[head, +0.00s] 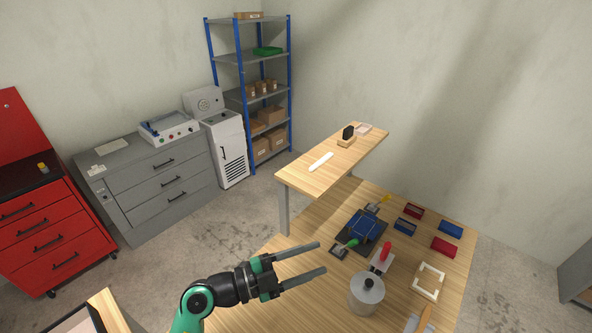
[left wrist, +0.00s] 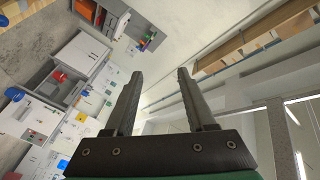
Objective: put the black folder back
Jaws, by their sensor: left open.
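I cannot make out a clear black folder. A small black piece (head: 348,131) stands on a wooden block on the raised shelf (head: 318,176); I cannot tell whether it is the folder. A flat white strip (head: 320,161) lies on the same shelf. My left gripper (head: 323,258) is open and empty above the near left part of the table, its fingers pointing right. Its parted fingers also show in the left wrist view (left wrist: 157,80), with nothing between them. My right gripper is not in view.
A grey lidded pot (head: 366,294) stands right of the left gripper. Bare tabletop (head: 283,306) shows near the gripper.

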